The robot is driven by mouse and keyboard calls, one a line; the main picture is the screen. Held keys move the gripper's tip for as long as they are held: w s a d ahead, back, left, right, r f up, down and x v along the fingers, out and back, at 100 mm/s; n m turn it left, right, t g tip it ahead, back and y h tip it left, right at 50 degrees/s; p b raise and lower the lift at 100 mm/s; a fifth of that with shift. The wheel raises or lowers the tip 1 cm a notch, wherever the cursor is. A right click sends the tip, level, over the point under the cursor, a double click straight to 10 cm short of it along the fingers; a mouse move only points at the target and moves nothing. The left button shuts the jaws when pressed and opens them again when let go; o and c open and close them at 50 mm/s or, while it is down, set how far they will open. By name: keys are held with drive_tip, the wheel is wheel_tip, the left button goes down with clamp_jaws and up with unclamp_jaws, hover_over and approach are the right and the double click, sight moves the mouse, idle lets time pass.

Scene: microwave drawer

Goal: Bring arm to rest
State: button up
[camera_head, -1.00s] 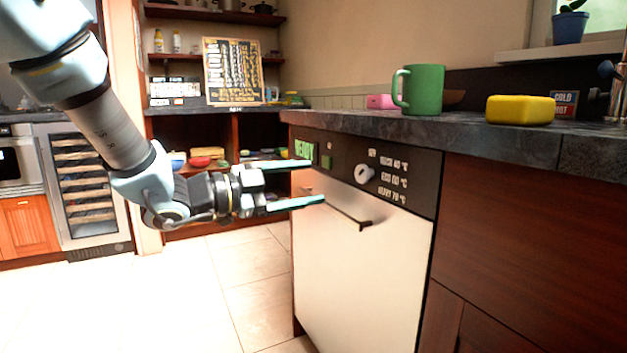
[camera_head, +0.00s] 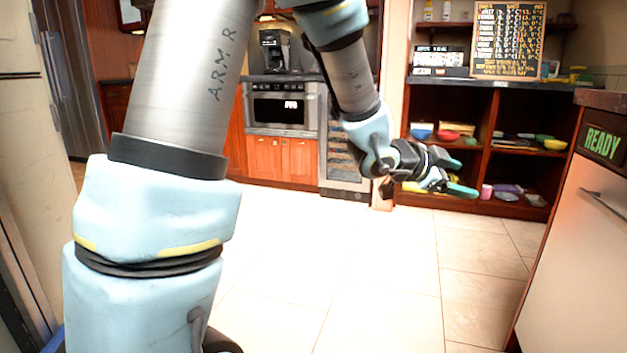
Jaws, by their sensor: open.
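My gripper (camera_head: 466,175) is in the middle right of the head view, held in the air over the floor. Its two green-tipped fingers are apart, with nothing seen between them, and point to the right. My arm (camera_head: 360,85) is bent, its upper part filling the left and its forearm coming down to the gripper. The gripper is apart from the white-fronted appliance (camera_head: 570,240) with the green READY sign at the right edge.
A dark wood shelf unit (camera_head: 488,128) with bowls and dishes stands behind the gripper. A microwave drawer (camera_head: 283,107) sits under the back counter, with a coffee maker (camera_head: 276,50) above. The tiled floor (camera_head: 385,270) is clear.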

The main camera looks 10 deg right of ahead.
drive_tip(key=w+a+f+n+t+y, duration=0.1)
drive_tip(key=w+a+f+n+y, duration=0.25)
drive_tip(key=a, duration=0.55)
drive_tip(key=w+a+f+n+t+y, duration=0.1)
drive_tip(key=w+a+f+n+y, duration=0.3)
drive_tip(key=a, duration=0.6)
drive_tip(key=a+f+n+t+y, duration=0.1)
drive_tip(key=a+f+n+y, duration=0.15)
drive_tip(key=a+n, duration=0.45)
drive_tip(key=s+a+f+n+g+y, duration=0.2)
drive_tip(key=s+a+n+g, duration=0.1)
drive_tip(key=s+a, duration=0.4)
drive_tip(key=s+a+f+n+g+y, duration=0.1)
drive_tip(key=s+a+n+g, duration=0.3)
drive_tip(key=a, duration=0.6)
wheel_tip(320, 180, up, 32)
drive_tip(key=m+t+p, duration=0.1)
drive_tip(key=p, duration=3.1)
drive_tip(key=shift+s+d+r+p, duration=0.25)
drive_tip(key=shift+s+d+p, duration=0.15)
drive_tip(key=shift+s, duration=0.05)
